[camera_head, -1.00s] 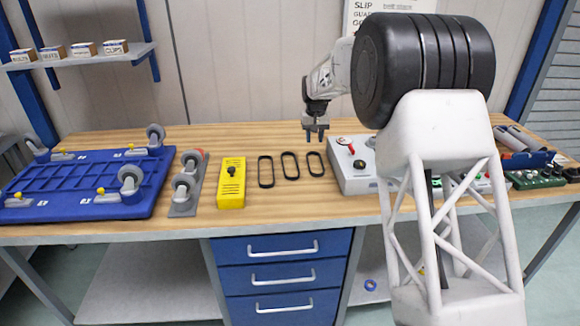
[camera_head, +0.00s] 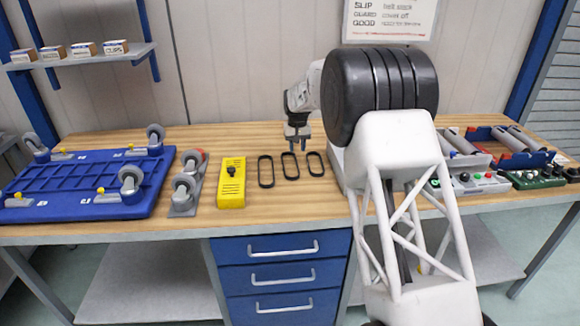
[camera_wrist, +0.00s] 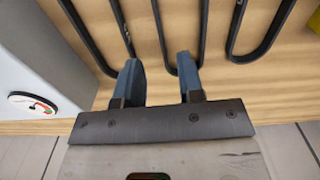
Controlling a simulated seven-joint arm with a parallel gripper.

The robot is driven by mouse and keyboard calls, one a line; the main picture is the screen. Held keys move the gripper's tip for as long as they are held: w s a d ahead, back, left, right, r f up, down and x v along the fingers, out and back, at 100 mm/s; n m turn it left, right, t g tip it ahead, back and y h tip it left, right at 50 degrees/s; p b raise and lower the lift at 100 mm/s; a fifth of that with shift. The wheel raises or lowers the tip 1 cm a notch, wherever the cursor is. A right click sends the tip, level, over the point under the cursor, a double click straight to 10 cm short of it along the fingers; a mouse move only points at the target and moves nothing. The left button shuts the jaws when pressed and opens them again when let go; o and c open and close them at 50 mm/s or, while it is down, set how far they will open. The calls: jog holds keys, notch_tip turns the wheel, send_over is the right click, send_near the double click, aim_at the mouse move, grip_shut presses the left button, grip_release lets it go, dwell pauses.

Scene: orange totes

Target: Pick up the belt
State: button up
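Three thin black belts lie as long loops side by side on the wooden bench: a left belt (camera_head: 260,172), a middle belt (camera_head: 284,167) and a right belt (camera_head: 308,165). My gripper (camera_head: 297,140) is over the far ends of the middle and right belts, pointing down. In the wrist view my gripper (camera_wrist: 158,68) is open, with nothing held between its two blue-grey fingers. There the middle belt (camera_wrist: 160,28) runs close to the right finger, and the right belt (camera_wrist: 88,35) lies beside the left finger. I cannot tell the exact height above the bench.
A yellow cover (camera_head: 231,190) with a black knob stands left of the belts. A grey box (camera_wrist: 35,75) is close on the gripper's left in the wrist view. A caster plate (camera_head: 184,205) and blue wheeled frame (camera_head: 90,190) lie farther left. Bench between belts is bare.

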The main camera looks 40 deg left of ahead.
aim_at(297, 162)
jog(key=shift+f, duration=0.65)
jog(key=shift+f, duration=0.15)
jog(key=shift+f, duration=2.45)
grip_shut()
